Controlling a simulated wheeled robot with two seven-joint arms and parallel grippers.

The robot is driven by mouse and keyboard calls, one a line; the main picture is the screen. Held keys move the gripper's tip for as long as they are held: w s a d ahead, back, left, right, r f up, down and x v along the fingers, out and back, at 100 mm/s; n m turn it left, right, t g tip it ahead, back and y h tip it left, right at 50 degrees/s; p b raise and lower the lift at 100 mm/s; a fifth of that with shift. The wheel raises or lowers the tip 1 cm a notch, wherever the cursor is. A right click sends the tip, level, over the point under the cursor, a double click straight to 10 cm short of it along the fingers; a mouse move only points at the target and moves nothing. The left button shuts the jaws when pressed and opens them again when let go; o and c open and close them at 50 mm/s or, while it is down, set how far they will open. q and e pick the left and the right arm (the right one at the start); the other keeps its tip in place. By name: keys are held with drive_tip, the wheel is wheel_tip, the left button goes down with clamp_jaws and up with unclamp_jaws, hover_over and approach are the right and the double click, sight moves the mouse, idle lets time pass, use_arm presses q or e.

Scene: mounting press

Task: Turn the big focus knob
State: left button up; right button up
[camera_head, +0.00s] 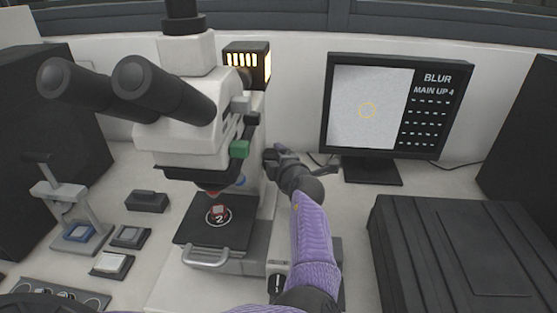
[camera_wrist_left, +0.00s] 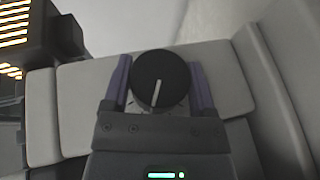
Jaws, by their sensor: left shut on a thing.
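The big focus knob (camera_wrist_left: 160,78) shows in the left wrist view as a round black knob with a white pointer line, on the pale side of the microscope (camera_head: 185,125). My left gripper (camera_wrist_left: 160,90) has its two purple-edged fingers on either side of the knob and is shut on it. In the head view my left gripper (camera_head: 281,158) is at the right side of the microscope column and largely hides the knob. The monitor (camera_head: 398,108) shows a faint yellow ring and the words "BLUR" and "MAIN UP 4". My right gripper is not in view.
A black ribbed case (camera_head: 450,250) fills the right front. The dark stage (camera_head: 190,232) holds a sample marked 2 under the objective. A small press-like stand (camera_head: 75,205) and small blocks are at the left. A lit lamp housing (camera_head: 247,65) is behind the microscope.

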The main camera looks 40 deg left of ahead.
use_arm(q)
drive_tip(key=shift+r+g+p, duration=0.1)
drive_tip(key=shift+g+p, duration=0.2)
drive_tip(key=shift+g, duration=0.1)
drive_tip(key=shift+m+g+h, duration=0.3)
drive_tip(key=shift+g+h, duration=0.1)
drive_tip(key=shift+h, duration=0.3)
drive_tip(key=shift+g+h, duration=0.3)
drive_tip(key=shift+g, duration=0.2)
drive_tip(key=shift+m+g+h, duration=0.6)
drive_tip(key=shift+g+h, duration=0.3)
drive_tip(key=shift+g, duration=0.3)
drive_tip(key=shift+b, duration=0.3)
